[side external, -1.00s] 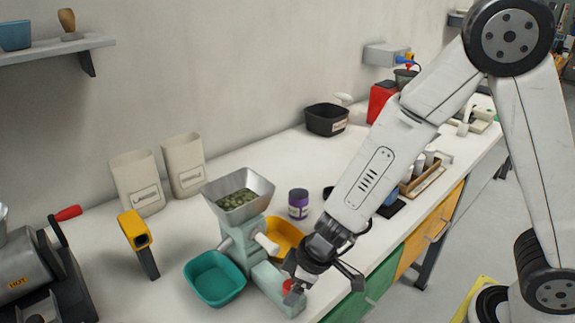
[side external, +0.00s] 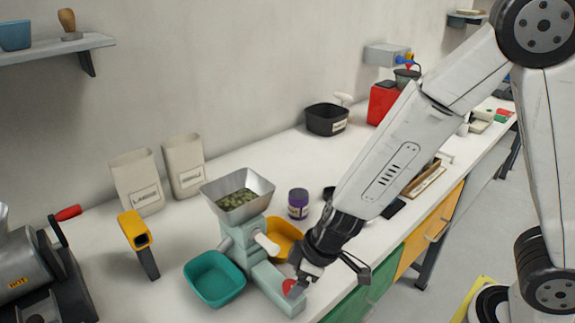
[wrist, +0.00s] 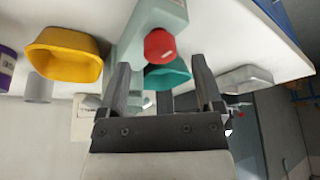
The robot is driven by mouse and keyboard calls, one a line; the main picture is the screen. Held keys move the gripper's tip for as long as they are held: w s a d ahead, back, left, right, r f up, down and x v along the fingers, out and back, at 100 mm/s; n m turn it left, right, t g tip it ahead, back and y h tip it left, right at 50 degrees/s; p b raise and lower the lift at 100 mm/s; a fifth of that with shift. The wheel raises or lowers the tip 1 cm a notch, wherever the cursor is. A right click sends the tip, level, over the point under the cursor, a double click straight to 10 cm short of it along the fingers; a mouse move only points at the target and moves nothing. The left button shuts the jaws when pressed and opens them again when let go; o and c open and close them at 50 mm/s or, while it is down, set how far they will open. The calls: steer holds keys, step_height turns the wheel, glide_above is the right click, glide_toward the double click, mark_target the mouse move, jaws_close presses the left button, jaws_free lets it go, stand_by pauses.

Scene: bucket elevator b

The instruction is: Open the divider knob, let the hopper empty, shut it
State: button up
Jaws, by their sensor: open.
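The pale green machine (side external: 257,262) stands on the bench with a grey hopper (side external: 256,187) on top, holding dark green pieces (side external: 237,199). A red knob (side external: 289,287) sits on its low front arm; I take it for the divider knob. In the wrist view the red knob (wrist: 160,46) lies ahead of and between my fingertips. My gripper (wrist: 160,64) is open and empty, with its fingers apart on either side of the knob's line; contact does not show. My gripper also shows close beside the knob in the side view (side external: 318,280).
A teal bin (side external: 214,279) stands left of the machine and a yellow bin (side external: 285,238) stands behind it. A purple jar (side external: 298,204), two labelled bags (side external: 184,166) and a yellow-headed scanner (side external: 136,235) are nearby. The bench's front edge is close to my gripper.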

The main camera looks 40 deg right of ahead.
steer(key=shift+s+d+r, duration=0.1)
steer(key=shift+r, duration=0.25)
step_height(320, 180, up, 7)
stand_by(1.2)
steer(key=shift+f, duration=0.1)
steer(key=a+n+h, duration=0.1)
steer(key=n+h, duration=0.1)
steer(key=n, duration=0.4)
steer(key=a+f+n+h, duration=0.1)
steer(key=n+h, duration=0.1)
steer(key=n, duration=0.4)
steer(key=a+f+n+h, duration=0.1)
steer(key=a+n+h, duration=0.1)
steer(key=n, duration=0.4)
steer(key=shift+s+f+g, duration=0.25)
steer(key=shift+s+g, duration=0.15)
steer(key=shift+f, duration=0.2)
steer(key=shift+x, duration=3.75)
